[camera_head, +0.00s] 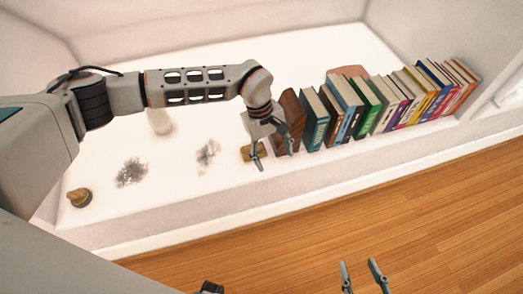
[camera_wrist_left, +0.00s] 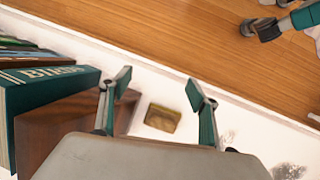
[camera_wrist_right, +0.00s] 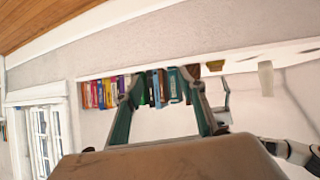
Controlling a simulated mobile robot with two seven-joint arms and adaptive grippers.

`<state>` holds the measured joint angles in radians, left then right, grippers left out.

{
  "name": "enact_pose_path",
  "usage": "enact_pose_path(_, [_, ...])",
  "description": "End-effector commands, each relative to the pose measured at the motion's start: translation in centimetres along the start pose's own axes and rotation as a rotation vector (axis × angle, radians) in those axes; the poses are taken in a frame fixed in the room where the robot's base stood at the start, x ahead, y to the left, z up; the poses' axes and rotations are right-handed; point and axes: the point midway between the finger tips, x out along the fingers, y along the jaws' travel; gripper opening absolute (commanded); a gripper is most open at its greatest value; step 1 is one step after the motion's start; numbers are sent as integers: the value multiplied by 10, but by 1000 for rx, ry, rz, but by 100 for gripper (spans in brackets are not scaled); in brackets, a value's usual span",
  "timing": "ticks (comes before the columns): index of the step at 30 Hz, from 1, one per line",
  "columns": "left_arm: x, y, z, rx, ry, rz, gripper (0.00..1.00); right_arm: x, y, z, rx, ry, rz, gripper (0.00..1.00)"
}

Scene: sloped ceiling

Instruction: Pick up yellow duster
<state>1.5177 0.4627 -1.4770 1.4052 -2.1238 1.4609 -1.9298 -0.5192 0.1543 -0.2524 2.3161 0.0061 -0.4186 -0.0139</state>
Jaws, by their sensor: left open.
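The yellow duster (camera_head: 246,154) is a small flat yellow-brown block lying on the white ledge, just left of the row of books. In the left wrist view, the duster (camera_wrist_left: 162,117) lies between the lines of the two fingers. My left gripper (camera_head: 273,157) is open and empty above the ledge, with one finger partly in front of the duster in the head view. I cannot tell its exact height above the duster. My right gripper (camera_head: 360,264) is open and empty over the wooden floor, well away from the duster.
A brown bookend (camera_head: 290,112) and a row of books (camera_head: 365,106) stand right of the duster, close to my left gripper. Dark smudges (camera_head: 131,172) mark the ledge on the left. A brown knob-like object (camera_head: 79,197) and a pale vase-like object (camera_head: 160,123) stand there too.

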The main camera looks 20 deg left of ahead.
Motion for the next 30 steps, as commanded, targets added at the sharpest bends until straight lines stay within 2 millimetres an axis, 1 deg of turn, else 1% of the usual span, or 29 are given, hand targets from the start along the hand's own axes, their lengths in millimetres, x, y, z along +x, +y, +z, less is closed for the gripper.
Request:
enact_pose_path(1, [-2,-8,-30,28,67,-42,61,1,-2,6,4,-9,-4,40])
enact_pose_path(3, [-13,-15,-60,64,144,-84,61,1,-2,6,4,-8,-6,40])
enact_pose_path(6, [-27,-22,-87,93,215,-127,61,1,-2,4,4,-4,-7,40])
enact_pose_path(8, [-33,-23,-97,104,240,-141,61,1,-2,2,5,0,-7,40])
enact_pose_path(11, [-33,-26,-104,110,256,-153,61,2,-3,3,6,-1,-9,40])
enact_pose_path(15, [-17,-29,-107,110,254,-155,61,3,-7,6,15,-2,-16,40])
enact_pose_path(20, [-7,-30,-111,111,255,-152,61,4,-11,-5,29,22,-23,40])
enact_pose_path(22, [-1,-31,-112,110,253,-152,61,5,-12,-5,37,25,-24,40])
enact_pose_path(26, [20,-36,-117,109,248,-156,61,6,-17,1,61,19,-29,40])
enact_pose_path(27, [27,-37,-119,108,246,-156,61,6,-18,0,71,23,-31,40])
enact_pose_path(30, [38,-38,-122,109,249,-156,61,7,-21,-10,90,46,-34,40])
